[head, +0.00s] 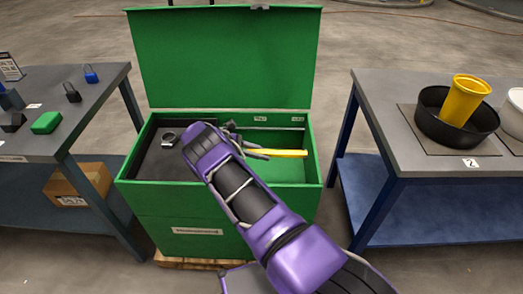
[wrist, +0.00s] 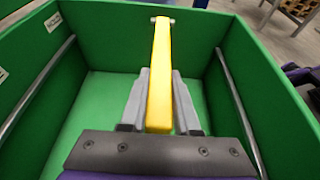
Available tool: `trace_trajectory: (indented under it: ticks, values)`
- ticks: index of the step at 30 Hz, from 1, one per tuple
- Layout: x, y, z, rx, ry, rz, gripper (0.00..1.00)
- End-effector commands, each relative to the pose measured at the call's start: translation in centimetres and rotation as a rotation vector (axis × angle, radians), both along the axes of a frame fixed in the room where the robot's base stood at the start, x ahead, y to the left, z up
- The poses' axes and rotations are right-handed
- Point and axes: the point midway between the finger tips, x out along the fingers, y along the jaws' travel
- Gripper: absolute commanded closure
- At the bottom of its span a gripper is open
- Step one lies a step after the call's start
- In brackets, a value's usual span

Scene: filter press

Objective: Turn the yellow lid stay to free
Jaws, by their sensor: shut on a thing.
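The yellow lid stay (head: 288,153) is a flat bar lying across the inside of the open green chest (head: 225,215). In the head view it points right, towards the chest's right wall. In the wrist view the stay (wrist: 161,60) runs away from me to a small pivot at the green wall. My gripper (wrist: 160,82) is shut on the stay, a grey finger along each side. In the head view my arm hides the stay's left part and most of my gripper (head: 258,153). The raised green lid (head: 222,60) stands open at the back.
The chest's left part has a dark panel with a round item (head: 168,139) on it. Small white labels (head: 260,119) sit at the back rim. Metal rods (wrist: 40,85) run along the inner walls. A left table (head: 85,85) and right table (head: 390,100) flank the chest.

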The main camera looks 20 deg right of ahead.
Motion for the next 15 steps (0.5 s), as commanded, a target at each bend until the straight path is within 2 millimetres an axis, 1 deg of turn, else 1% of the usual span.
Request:
trace_trajectory:
  ticks: [1,6,15]
  values:
    - [0.01,0.01,-0.34,-0.009,0.003,0.002,1.00]
    - [-0.01,-0.03,-0.65,-0.031,0.011,0.001,1.00]
    - [-0.06,-0.05,-0.78,-0.038,0.013,0.000,1.00]
